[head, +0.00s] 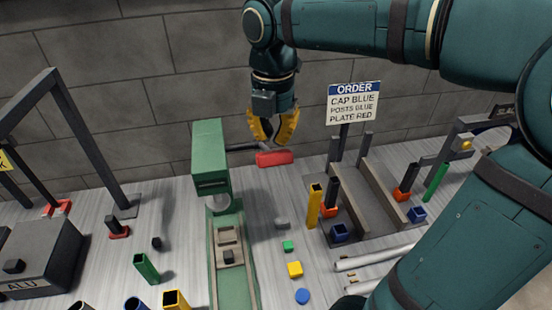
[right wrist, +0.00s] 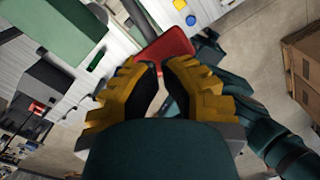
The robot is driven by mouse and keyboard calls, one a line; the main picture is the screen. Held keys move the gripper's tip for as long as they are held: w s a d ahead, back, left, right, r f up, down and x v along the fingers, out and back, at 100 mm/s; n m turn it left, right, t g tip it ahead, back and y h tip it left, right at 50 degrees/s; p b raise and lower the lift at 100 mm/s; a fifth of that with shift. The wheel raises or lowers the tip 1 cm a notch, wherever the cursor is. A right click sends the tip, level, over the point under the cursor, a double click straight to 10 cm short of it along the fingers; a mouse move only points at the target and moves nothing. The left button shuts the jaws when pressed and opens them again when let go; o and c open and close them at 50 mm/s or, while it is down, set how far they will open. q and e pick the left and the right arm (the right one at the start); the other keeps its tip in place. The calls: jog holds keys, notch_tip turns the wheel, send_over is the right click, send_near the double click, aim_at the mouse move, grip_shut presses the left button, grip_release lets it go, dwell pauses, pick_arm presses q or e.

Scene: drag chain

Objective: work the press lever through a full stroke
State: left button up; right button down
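The green press (head: 210,155) stands left of centre in the head view, with a pale round ram under its head. Its dark lever reaches right to a red handle (head: 275,159), which also shows in the right wrist view (right wrist: 172,47). My right gripper (head: 273,145) points down over the handle. Its yellow fingers curve in and their tips come close together at the handle, in the right wrist view too (right wrist: 160,68). They look shut at its upper side, not wrapped around it; exact contact is hidden. A small dark block (head: 228,257) sits in the press bed. My left gripper is out of view.
An order sign (head: 353,103) and a grey rack (head: 375,207) stand right of the handle. Several coloured tubes and small caps lie around the press, including a yellow post (head: 315,205). White pipes (head: 380,258) lie front right. A dark frame (head: 95,140) stands left.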

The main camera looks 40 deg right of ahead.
aim_at(277, 163)
jog(key=shift+f+b, duration=0.95)
jog(key=shift+f, duration=0.6)
jog(key=shift+s+a+f+b, duration=0.2)
jog(key=shift+s+f+b, duration=0.15)
jog(key=shift+f+b, duration=0.2)
jog(key=shift+s+a+f+b, duration=0.15)
jog(key=shift+s+f+b, duration=0.15)
jog(key=shift+f+b, duration=0.25)
jog(key=shift+f, duration=0.15)
jog(key=shift+s+a+f+b, duration=0.15)
jog(key=shift+s+f+b, duration=0.1)
jog(key=shift+f+b, duration=0.3)
jog(key=shift+s+a+f+b, duration=0.1)
jog(key=shift+s+f+b, duration=0.2)
jog(key=shift+f, duration=0.4)
